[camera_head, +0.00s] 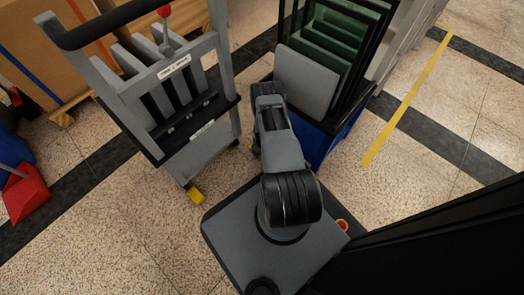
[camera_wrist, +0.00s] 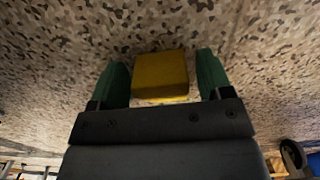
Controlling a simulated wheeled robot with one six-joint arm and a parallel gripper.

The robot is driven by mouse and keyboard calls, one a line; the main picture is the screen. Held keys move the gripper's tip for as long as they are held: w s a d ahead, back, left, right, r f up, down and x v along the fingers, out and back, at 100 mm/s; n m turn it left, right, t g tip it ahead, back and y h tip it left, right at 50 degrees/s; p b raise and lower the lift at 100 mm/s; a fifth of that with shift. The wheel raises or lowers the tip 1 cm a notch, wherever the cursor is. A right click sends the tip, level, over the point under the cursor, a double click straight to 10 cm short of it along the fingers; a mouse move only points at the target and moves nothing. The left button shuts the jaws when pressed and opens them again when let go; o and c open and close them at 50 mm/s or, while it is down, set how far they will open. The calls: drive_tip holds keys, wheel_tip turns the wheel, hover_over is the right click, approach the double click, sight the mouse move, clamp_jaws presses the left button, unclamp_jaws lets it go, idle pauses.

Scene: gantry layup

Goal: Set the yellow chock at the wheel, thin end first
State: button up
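In the wrist view a yellow block, the chock (camera_wrist: 160,74), lies on the speckled floor between the two green fingers of my gripper (camera_wrist: 162,64). The fingers are apart, with a gap on each side of the block. I cannot tell which end of it is thin. In the head view my gripper is hidden by my arm. A small yellow piece (camera_head: 195,193) shows at the near bottom corner of the grey cart (camera_head: 193,152), and a bit of yellow (camera_head: 253,150) shows beside my arm. A dark wheel (camera_wrist: 294,158) is at the lower right of the wrist view.
A blue-based rack (camera_head: 330,140) with glass panes stands close to the right of my arm. Speckled floor lies open at the lower left, and beyond the yellow floor line (camera_head: 405,100) at the right.

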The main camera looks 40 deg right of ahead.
sight(249, 156)
drive_tip(key=c, duration=0.9)
drive_tip(key=shift+o, duration=0.2)
drive_tip(key=shift+w+a, duration=0.5)
drive_tip(key=shift+a, duration=0.6)
drive_tip(key=shift+w+a, duration=0.45)
drive_tip(key=shift+a, duration=0.6)
drive_tip(key=shift+w+a, duration=0.5)
drive_tip(key=shift+a, duration=0.6)
drive_tip(key=o, duration=1.1)
wheel_tip(249, 156, up, 14)
drive_tip(key=p, duration=0.6)
drive_tip(key=shift+f+p, duration=0.1)
drive_tip(key=shift+p, duration=0.2)
